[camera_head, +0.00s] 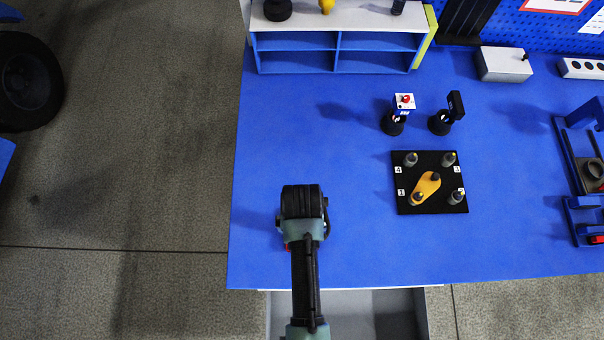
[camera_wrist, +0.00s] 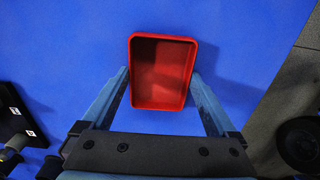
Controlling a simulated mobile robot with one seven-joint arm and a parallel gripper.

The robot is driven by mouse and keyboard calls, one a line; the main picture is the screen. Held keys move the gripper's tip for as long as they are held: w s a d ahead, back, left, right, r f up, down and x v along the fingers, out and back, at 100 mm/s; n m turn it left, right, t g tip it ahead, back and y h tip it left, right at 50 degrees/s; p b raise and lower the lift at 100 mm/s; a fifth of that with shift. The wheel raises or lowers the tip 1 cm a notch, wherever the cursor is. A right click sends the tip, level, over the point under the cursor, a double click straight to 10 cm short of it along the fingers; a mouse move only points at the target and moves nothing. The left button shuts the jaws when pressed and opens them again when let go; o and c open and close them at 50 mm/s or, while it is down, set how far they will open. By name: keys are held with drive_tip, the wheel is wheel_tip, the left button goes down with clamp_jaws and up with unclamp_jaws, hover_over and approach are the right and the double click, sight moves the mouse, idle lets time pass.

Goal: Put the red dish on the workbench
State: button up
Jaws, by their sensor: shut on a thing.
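The red dish (camera_wrist: 160,72) is a small rectangular open tray with rounded corners, empty, seen from above in the wrist view. My gripper (camera_wrist: 160,88) has one finger on each side of it and is shut on it. In the head view my gripper (camera_head: 303,238) is over the front left part of the blue workbench (camera_head: 350,240). Only a sliver of red shows there; my arm hides the rest of the dish. Blue bench surface lies all around the dish in the wrist view. I cannot tell whether the dish touches the bench.
A black plate (camera_head: 405,203) with several pegs and a yellow link stands to the right. Two small black stands are behind it, and a blue shelf (camera_head: 336,38) is at the back. An open drawer (camera_head: 375,310) juts out below the front edge. The bench's left-middle is clear.

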drive_tip(key=shift+f, duration=0.15)
drive_tip(key=o, duration=1.3)
wheel_tip(320, 180, up, 12)
drive_tip(key=w+a+r+t, duration=0.1)
drive_tip(key=w+r+t, duration=0.7)
drive_tip(key=w+r, duration=0.8)
drive_tip(key=w+r+t, duration=0.3)
drive_tip(key=r, duration=0.5)
drive_tip(key=w+r+t, duration=0.3)
drive_tip(key=r+t, duration=0.1)
drive_tip(key=r, duration=0.5)
drive_tip(key=s+r+t, duration=0.4)
drive_tip(key=r, duration=0.7)
drive_tip(key=s+r+t, duration=0.4)
drive_tip(key=r, duration=0.6)
drive_tip(key=s+r+t, duration=0.4)
drive_tip(key=r, duration=0.7)
drive_tip(key=shift+s+d+r+p, duration=0.3)
drive_tip(key=shift+d+r, duration=0.05)
drive_tip(key=shift+d, duration=0.05)
